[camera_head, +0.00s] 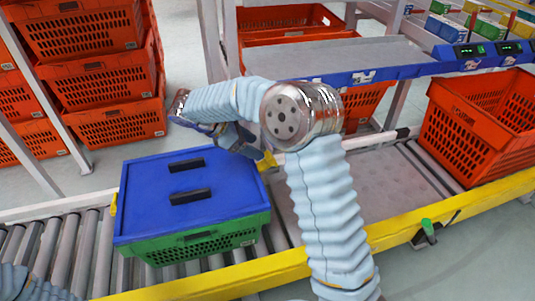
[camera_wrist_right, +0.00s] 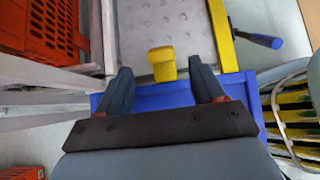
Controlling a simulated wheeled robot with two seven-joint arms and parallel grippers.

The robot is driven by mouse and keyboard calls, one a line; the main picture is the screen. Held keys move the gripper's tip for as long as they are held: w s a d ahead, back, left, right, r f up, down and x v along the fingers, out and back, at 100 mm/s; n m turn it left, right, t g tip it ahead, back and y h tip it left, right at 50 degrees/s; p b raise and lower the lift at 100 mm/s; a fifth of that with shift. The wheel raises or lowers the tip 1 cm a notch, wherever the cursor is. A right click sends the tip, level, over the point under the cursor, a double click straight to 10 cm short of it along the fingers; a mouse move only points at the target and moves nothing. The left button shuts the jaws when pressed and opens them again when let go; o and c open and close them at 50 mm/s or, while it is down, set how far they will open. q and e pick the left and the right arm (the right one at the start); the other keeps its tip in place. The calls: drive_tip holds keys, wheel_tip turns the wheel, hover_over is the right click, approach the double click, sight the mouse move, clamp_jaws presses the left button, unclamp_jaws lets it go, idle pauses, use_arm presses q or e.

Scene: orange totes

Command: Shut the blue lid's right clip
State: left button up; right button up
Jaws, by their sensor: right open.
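A green tote (camera_head: 205,245) with a blue lid (camera_head: 150,215) sits on the roller conveyor. Two black handles lie on the lid. A yellow clip (camera_head: 113,203) shows at the lid's left edge. The right yellow clip (camera_head: 266,161) shows at the right edge, partly hidden by my right arm. My right gripper (camera_head: 254,147) is over the lid's right side, partly hidden by its own wrist. In the right wrist view it is open, and the right clip (camera_wrist_right: 162,63) stands out from the lid's edge between the two fingers, with gaps on both sides. My left gripper is out of view.
An orange tote (camera_head: 480,130) stands at the right. More orange totes are stacked at the back left. A grey shelf (camera_head: 330,55) stands behind.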

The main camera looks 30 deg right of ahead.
sight(268, 154)
drive_tip(key=x, duration=0.7)
drive_tip(key=shift+d+f, duration=0.1)
drive_tip(key=c, duration=1)
